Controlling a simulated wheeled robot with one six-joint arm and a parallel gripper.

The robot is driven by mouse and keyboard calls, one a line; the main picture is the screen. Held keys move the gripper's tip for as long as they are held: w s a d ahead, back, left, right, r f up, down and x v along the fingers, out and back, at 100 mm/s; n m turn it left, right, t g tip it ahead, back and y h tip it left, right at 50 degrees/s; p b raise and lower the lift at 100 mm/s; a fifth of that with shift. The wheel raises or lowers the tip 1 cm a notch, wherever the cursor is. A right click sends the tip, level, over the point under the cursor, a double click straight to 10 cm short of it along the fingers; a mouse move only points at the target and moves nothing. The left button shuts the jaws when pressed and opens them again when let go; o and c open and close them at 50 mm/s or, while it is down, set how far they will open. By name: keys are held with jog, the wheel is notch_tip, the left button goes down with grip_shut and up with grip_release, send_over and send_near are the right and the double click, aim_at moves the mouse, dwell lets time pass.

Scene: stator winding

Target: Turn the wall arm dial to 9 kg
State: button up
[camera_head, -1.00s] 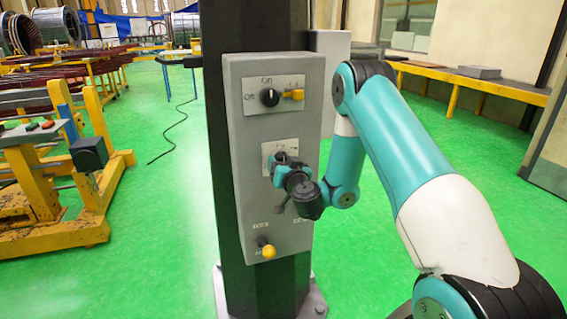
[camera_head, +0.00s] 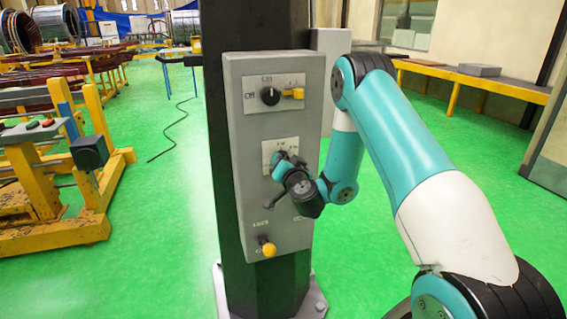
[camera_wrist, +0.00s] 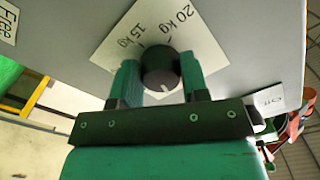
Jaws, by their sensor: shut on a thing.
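The dial (camera_wrist: 160,68) is a round black knob with a small white mark, on a white plate (camera_wrist: 112,50) turned askew in the wrist view. The labels "15 kg" and "20 kg" show on the plate's far side from my gripper's palm; the white mark faces the palm. My gripper (camera_wrist: 160,76) has its teal fingers on both sides of the knob, shut on it. The rest of the scale is hidden behind the fingers and palm. In the head view my gripper (camera_head: 279,166) covers the dial in front of the middle plate (camera_head: 268,147).
The grey control box (camera_head: 240,190) is on a dark column (camera_head: 232,285). Above the dial is a black switch (camera_head: 270,96) with a yellow part (camera_head: 293,93); below is a yellow-knobbed lever (camera_head: 268,250). Yellow framework (camera_head: 45,190) stands at left. Green floor is open around the column.

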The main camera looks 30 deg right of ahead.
jog(key=shift+r+m, duration=0.15)
jog(key=shift+m, duration=3.75)
jog(key=o, duration=0.9)
